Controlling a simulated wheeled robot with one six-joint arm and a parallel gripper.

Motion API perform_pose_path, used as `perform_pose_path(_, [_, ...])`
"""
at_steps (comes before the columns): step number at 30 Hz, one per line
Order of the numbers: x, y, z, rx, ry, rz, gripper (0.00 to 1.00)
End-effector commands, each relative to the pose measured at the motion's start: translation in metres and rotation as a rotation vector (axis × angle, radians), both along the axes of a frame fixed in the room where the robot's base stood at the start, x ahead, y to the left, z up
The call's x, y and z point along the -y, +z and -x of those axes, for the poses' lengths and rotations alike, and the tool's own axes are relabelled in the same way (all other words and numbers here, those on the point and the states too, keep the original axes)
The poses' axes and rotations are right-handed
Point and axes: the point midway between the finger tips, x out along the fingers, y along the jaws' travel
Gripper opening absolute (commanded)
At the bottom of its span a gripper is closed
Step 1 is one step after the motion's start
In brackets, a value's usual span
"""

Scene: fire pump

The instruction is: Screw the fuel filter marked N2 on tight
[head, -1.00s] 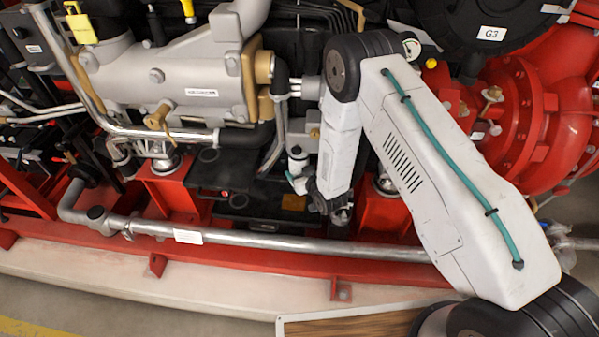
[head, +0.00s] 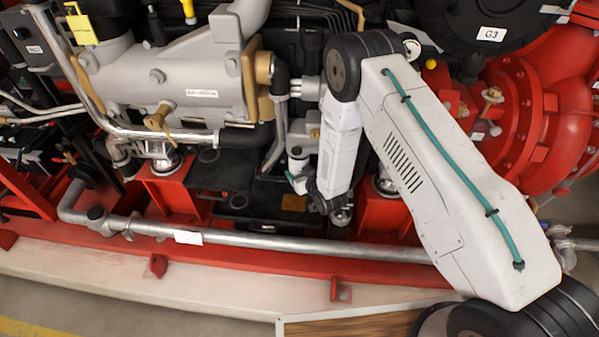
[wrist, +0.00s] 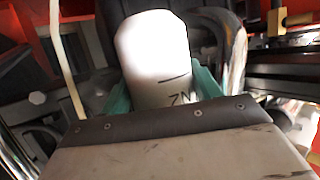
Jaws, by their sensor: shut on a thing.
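The fuel filter (wrist: 155,60) is a white cylinder with an overexposed, glaring side. Its dark N2 mark shows upside down near the gripper in the wrist view. My gripper (wrist: 163,88) has its green fingers on both sides of the filter and is shut on it. The filter's far end points away from the wrist, and its thread and seat cannot be made out. In the head view my wrist reaches down beside the engine, and the filter there is small and mostly hidden by the arm.
A grey engine housing (head: 165,80) and black hoses stand close to the left of my arm. A silver pipe (head: 260,241) runs along the red base frame in front. A red pump casing (head: 530,110) is at the right. Free room near the wrist is tight.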

Motion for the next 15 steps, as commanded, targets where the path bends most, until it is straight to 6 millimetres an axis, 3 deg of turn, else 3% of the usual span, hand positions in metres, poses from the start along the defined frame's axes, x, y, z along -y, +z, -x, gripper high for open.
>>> perform_pose_path(9, [-0.0013,-0.0002,0.0002,0.000,-0.175,0.000,0.19])
perform_pose_path(15, [0.0006,-0.0003,0.0000,-0.001,-0.202,0.001,0.19])
